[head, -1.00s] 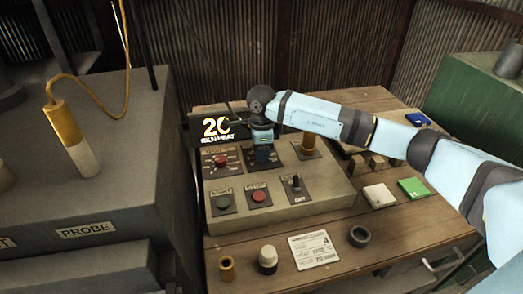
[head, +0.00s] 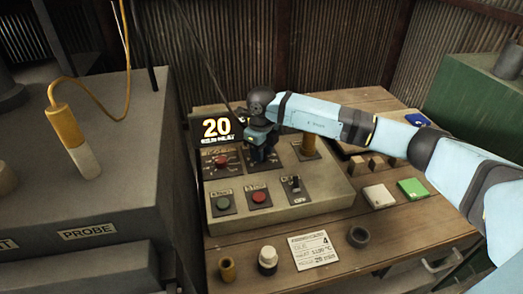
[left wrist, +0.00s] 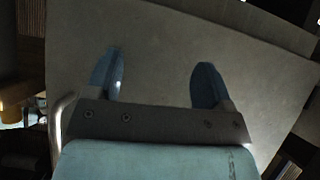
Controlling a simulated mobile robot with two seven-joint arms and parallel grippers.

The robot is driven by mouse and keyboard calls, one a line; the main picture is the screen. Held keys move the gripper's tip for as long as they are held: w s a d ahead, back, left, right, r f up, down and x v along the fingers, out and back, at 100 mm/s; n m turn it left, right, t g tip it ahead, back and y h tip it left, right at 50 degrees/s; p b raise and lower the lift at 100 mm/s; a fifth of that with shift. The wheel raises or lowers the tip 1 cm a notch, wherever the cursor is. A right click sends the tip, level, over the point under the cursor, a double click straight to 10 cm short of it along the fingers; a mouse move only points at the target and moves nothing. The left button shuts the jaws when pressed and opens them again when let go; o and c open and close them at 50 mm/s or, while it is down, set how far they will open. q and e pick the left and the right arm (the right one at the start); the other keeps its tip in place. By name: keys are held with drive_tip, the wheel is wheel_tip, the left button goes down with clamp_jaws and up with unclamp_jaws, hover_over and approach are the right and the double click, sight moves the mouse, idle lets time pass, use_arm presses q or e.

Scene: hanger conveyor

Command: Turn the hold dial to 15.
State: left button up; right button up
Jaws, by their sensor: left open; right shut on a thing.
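The control panel (head: 325,194) stands on the wooden bench with a red-pointer dial (head: 221,161) at its left. My right gripper (head: 262,155) points down at the plate just right of that dial. It is shut on the dial there, which it mostly hides; its pointer and scale cannot be read. The display (head: 216,129) behind the panel reads 20, with small blurred text below. My left gripper (left wrist: 157,78) is open and empty in the left wrist view, before a plain grey surface.
A green button (head: 223,202), a red button (head: 259,197) and a toggle switch (head: 295,185) are at the panel's front. A brass post (head: 309,146) stands right of my right gripper. A printed card (head: 314,249) lies in front.

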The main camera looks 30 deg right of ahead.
idle(0.3)
drive_tip(key=o, duration=0.9)
drive_tip(key=shift+o, duration=0.2)
wheel_tip(320, 180, up, 14)
drive_tip(key=shift+s+f, duration=0.1)
drive_tip(key=shift+f, duration=0.05)
idle(0.3)
